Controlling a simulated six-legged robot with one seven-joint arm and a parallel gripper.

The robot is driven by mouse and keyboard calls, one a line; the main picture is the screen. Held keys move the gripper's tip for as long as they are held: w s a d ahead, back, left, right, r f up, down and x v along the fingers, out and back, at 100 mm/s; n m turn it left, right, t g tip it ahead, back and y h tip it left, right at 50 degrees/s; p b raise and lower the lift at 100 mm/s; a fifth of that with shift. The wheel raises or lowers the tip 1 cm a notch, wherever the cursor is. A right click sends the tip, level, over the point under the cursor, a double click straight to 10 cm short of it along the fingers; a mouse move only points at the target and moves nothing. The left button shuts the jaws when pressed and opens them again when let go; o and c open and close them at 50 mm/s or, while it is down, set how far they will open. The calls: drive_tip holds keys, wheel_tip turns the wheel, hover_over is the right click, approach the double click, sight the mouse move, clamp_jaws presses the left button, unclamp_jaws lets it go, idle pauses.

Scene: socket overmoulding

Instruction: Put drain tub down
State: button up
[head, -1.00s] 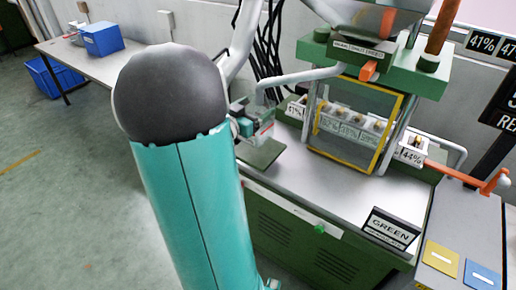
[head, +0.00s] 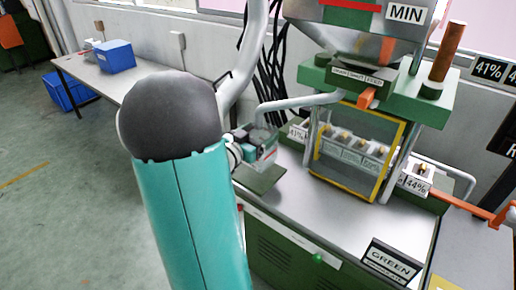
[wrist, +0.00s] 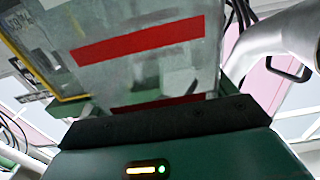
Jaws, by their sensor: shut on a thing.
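The drain tub (wrist: 130,75) is a grey, worn-looking box with red bands. It fills the upper middle of the wrist view, right against the dark edge of my gripper (wrist: 160,120). In the head view my gripper (head: 255,147) is shut on the tub, which shows only as a small grey shape with a bit of red. They are above or beside a dark green plate (head: 262,180) at the left end of the machine bench. My own arm hides part of this area, and I cannot tell whether the tub touches anything.
The green machine has a yellow-framed guard (head: 323,172) right of my gripper, with several labelled blocks behind it. A pale pipe (head: 300,101) reaches out above my gripper. A sign reading GREEN (head: 390,262) stands at the bench front. The bench middle (head: 310,205) is clear.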

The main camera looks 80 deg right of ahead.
drive_tip(key=shift+f, duration=2.15)
drive_tip(key=shift+f, duration=0.1)
drive_tip(key=o, duration=1.1)
drive_tip(key=shift+o, duration=0.2)
drive_tip(key=shift+w+a, duration=0.15)
drive_tip(key=shift+a, duration=0.05)
drive_tip(key=v, duration=1.1)
drive_tip(key=shift+a, duration=0.35)
drive_tip(key=shift+w, duration=0.1)
